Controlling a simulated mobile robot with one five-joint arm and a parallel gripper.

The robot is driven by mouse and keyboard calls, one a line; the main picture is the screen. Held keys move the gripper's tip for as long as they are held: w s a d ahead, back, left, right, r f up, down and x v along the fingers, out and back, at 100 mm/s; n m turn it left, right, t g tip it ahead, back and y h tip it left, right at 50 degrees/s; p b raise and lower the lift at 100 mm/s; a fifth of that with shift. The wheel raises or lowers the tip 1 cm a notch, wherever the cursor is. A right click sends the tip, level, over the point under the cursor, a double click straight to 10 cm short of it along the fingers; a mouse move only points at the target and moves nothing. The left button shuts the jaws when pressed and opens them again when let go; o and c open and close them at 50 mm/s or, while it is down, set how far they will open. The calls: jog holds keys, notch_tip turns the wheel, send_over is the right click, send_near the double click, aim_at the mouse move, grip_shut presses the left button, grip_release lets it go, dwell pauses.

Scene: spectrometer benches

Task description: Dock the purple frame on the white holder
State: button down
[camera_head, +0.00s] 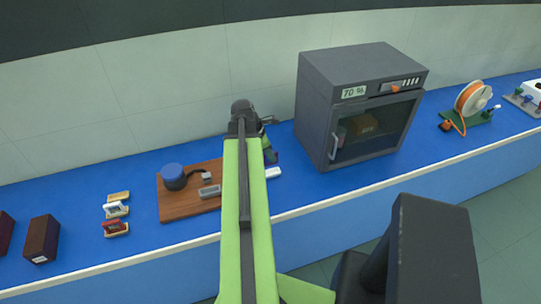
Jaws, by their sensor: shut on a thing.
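My green arm reaches away over the blue bench. My gripper (269,153) is small and dark at its far end, pointing down beside the arm. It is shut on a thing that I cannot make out. No purple frame shows clearly; the arm hides part of the bench. A small white piece (272,173) lies on the bench just below the gripper, partly behind the arm. I cannot tell whether it is the white holder or whether the gripper touches it.
A brown board (174,210) with a blue-topped round pot (174,176) is left of the arm. A dark oven (320,100) stands to the right. Small tan trays (117,196) and brown blocks (41,240) are at left. An orange spool (470,98) is far right.

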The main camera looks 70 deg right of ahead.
aim_at(271, 165)
jog(key=shift+f+b, duration=2.05)
jog(key=shift+f, duration=0.35)
jog(key=shift+f+b, duration=0.65)
jog(key=c, duration=1.7)
grip_release()
jog(key=shift+r, duration=0.1)
jog(key=shift+c, duration=0.2)
jog(key=shift+r, duration=0.1)
jog(key=p+v, duration=1)
jog(key=shift+w+a+r, duration=0.2)
jog(key=shift+r, duration=0.1)
